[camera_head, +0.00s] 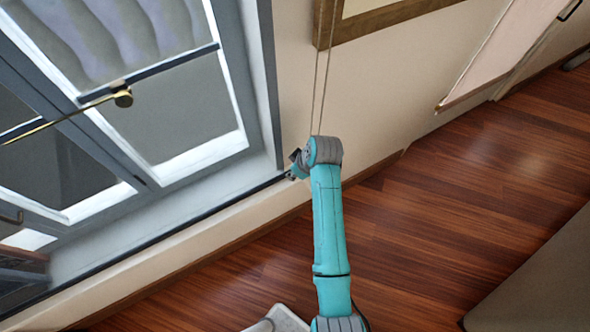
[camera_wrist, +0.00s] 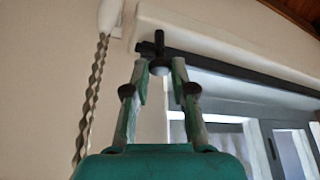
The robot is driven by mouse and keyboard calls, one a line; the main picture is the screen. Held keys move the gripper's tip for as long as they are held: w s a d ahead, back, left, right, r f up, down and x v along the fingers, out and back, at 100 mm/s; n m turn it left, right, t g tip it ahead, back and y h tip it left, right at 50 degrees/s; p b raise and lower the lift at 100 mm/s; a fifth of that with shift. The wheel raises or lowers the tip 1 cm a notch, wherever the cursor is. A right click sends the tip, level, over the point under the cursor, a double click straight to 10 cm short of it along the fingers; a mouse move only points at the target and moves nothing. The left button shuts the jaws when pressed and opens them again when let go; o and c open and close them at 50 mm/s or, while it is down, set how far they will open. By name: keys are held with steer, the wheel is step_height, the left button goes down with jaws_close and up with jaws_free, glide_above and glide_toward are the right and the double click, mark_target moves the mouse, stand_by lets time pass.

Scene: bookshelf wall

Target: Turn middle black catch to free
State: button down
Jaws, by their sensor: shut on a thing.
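In the wrist view a small black catch (camera_wrist: 158,47) shows at the end of a dark rail, with an upright stem and a rounded lower part. My gripper (camera_wrist: 160,68) reaches up to it from below, its two green fingers on either side of the rounded part. The jaws are shut on that part; the exact contact at the tips is hard to see. In the head view my gripper (camera_head: 292,172) is small and partly hidden by my wrist, near the window's lower right corner. The catch cannot be made out there.
Cords (camera_head: 322,80) hang close to my wrist; a twisted cord (camera_wrist: 92,95) hangs left of my gripper. A wooden frame (camera_head: 385,20) is above. Wood floor (camera_head: 440,200) is open on the right.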

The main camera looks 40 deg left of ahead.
stand_by(0.4)
steer(key=c, duration=1)
jaws_free()
steer(key=shift+o, duration=0.2)
steer(key=v, duration=1.2)
